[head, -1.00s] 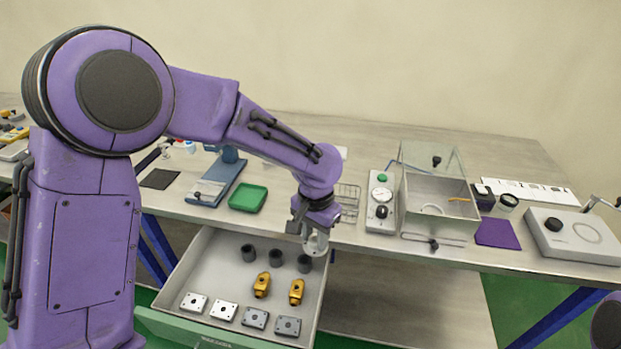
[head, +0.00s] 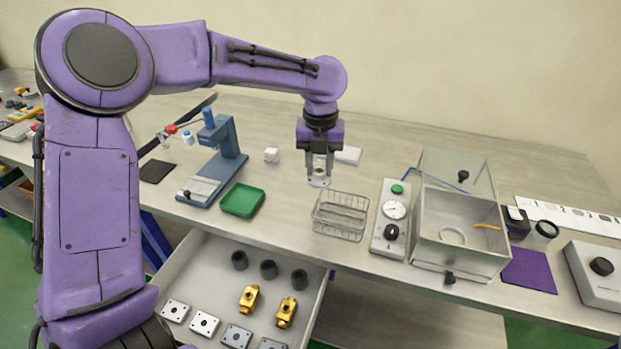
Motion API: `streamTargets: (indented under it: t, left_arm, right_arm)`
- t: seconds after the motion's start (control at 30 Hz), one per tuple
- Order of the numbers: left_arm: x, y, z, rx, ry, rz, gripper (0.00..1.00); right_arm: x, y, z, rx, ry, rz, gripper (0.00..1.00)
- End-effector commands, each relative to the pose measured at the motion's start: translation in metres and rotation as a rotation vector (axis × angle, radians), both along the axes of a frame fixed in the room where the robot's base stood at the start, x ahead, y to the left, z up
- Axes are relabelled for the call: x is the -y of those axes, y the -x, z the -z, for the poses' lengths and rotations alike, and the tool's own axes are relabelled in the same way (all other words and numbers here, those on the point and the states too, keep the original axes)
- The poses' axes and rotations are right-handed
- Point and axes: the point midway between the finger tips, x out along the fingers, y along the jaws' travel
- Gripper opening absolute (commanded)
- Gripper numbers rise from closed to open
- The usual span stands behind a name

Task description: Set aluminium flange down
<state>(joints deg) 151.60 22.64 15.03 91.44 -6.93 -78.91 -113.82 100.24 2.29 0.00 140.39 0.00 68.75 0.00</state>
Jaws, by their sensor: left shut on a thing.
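My left gripper (head: 320,169) points straight down over the table. It is shut on a small silvery flange (head: 319,182), which shows just below the fingertips. The fingers hide part of the flange. The flange is just behind the upper left of a wire basket (head: 341,229); I cannot tell how high it is above the tabletop. My right gripper is out of the picture.
The open drawer (head: 200,268) holds dark cylinders, brass fittings and flat plates. A green tray (head: 243,200) and a blue press (head: 214,165) stand left. A gauge box (head: 392,222) and a lidded clear box (head: 462,262) stand right. Bare tabletop (head: 285,195) lies left of the basket.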

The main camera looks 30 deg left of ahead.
Motion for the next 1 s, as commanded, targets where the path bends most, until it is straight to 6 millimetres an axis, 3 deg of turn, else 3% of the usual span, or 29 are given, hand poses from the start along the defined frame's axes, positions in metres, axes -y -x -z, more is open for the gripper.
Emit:
streamTargets:
  t: [0.2, 0.4, 0.73, 1.0]
  left_arm:
    - [-0.042, -0.046, 0.03, -0.005, 0.001, -0.006, 0.02]
    - [-0.061, -0.068, 0.067, -0.002, 0.0, -0.006, 0.02]
    - [-0.069, -0.077, 0.111, -0.001, 0.0, -0.004, 0.02]
    - [-0.069, -0.077, 0.114, 0.001, 0.0, -0.005, 0.02]
  right_arm:
    - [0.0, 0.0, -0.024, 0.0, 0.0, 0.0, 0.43]
    - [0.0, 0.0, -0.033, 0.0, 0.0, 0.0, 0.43]
    - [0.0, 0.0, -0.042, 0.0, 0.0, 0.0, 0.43]
    - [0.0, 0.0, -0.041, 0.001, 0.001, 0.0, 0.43]
